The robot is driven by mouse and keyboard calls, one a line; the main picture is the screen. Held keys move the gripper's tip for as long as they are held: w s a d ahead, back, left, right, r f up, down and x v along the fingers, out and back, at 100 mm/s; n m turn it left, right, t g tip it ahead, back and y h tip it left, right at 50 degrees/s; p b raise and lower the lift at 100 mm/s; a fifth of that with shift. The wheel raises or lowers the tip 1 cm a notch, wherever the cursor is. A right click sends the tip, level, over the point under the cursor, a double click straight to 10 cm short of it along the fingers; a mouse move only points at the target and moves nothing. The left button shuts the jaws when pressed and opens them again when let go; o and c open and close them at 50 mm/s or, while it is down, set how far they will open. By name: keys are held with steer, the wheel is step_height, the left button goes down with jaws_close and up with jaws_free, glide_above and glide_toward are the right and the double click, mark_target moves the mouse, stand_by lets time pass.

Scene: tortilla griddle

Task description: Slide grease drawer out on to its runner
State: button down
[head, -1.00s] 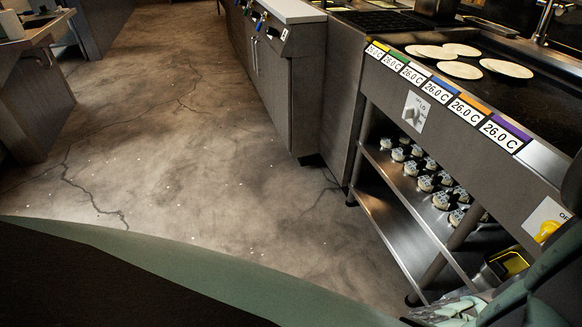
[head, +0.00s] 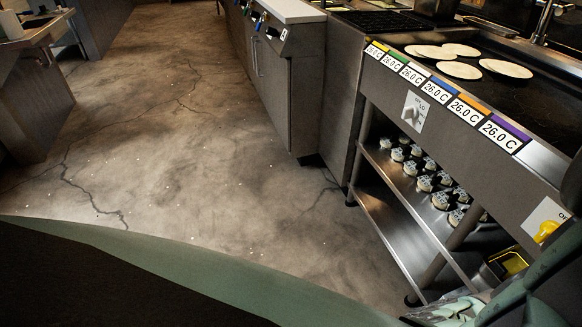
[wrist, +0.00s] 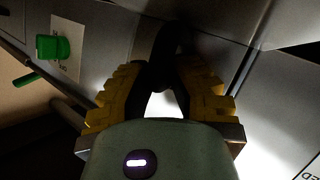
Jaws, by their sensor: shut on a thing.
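In the wrist view, my gripper (wrist: 164,78) has yellow ribbed fingers closed from both sides on a dark handle (wrist: 168,40). The handle stands out from a grey metal front (wrist: 210,22), which I take to be the grease drawer's. A seam runs down the metal to the right of the fingers. How far the drawer is out cannot be told, and its runner is not clearly seen. In the head view, the griddle (head: 520,115) is at the right with several tortillas on it. The gripper and handle are hidden there.
A green knob (wrist: 52,47) on a white plate is left of the fingers. A yellow-edged container (head: 508,263) stands lower right. The floor (head: 200,170) left of the griddle is clear.

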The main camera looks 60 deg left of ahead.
steer(key=shift+s+a+f+b, duration=0.1)
steer(key=shift+s+a, duration=0.25)
steer(key=shift+s, duration=0.7)
steer(key=shift+s+a+b, duration=0.15)
steer(key=shift+s+a, duration=0.2)
steer(key=shift+s, duration=0.65)
steer(key=shift+s+a+f+b, duration=0.1)
steer(key=shift+s+a, duration=0.25)
steer(key=shift+s, duration=0.7)
steer(key=s+a+b, duration=0.1)
steer(key=s+b, duration=0.1)
steer(key=s, duration=0.4)
steer(key=shift+s+a, duration=0.25)
steer(key=shift+a, duration=0.1)
